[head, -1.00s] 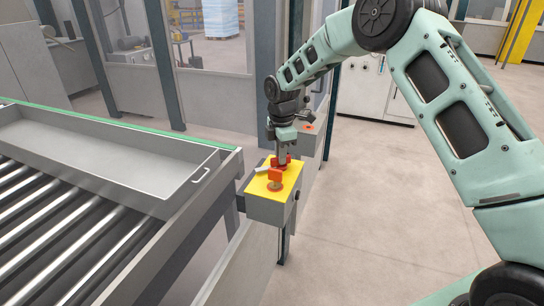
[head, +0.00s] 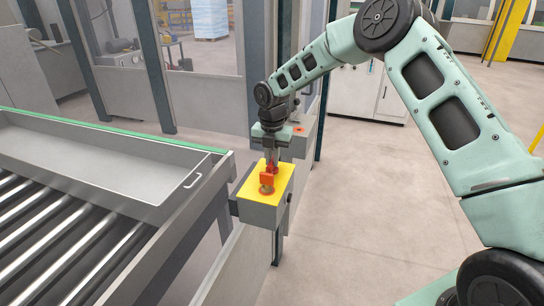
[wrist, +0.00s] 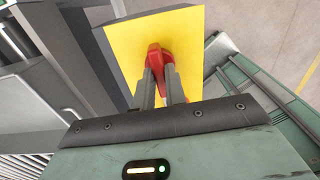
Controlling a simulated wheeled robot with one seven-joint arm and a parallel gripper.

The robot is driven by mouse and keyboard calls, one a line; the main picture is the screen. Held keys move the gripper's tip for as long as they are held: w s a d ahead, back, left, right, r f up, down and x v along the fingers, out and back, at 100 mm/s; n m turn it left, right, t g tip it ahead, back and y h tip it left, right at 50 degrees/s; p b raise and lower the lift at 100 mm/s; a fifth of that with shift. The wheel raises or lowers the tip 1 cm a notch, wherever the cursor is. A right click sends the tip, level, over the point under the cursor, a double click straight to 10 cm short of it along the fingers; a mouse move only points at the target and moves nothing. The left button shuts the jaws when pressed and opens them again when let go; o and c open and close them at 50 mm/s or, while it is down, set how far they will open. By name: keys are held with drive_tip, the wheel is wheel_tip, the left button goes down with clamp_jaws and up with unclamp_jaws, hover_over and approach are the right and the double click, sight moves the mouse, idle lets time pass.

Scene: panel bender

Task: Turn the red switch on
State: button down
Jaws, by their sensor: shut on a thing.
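The control box (head: 262,213) has a yellow top plate (head: 286,173) with red and orange switch parts on it. The red switch (head: 272,168) is at the fingertips of my gripper (head: 271,162), with an orange-red handle (head: 267,180) just in front of it on a round base. In the wrist view, my gripper (wrist: 160,82) has its two fingers close together on the red switch (wrist: 154,58), above the yellow plate (wrist: 185,30). The fingers hide part of the switch, so its exact turn angle is hard to tell.
A roller conveyor (head: 60,235) and a grey tray (head: 100,165) with a handle lie to the left of the box. A grey panel (head: 235,265) stands below the box. The floor (head: 370,200) to the right is clear.

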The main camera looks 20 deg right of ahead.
sight(271, 161)
drive_tip(key=shift+n, duration=0.7)
drive_tip(key=c, duration=1.4)
unclamp_jaws()
drive_tip(key=shift+c, duration=0.2)
wheel_tip(271, 161, up, 17)
drive_tip(key=b, duration=0.4)
drive_tip(key=shift+r, duration=0.2)
drive_tip(key=shift+s+a, duration=0.1)
drive_tip(key=shift+a, duration=0.05)
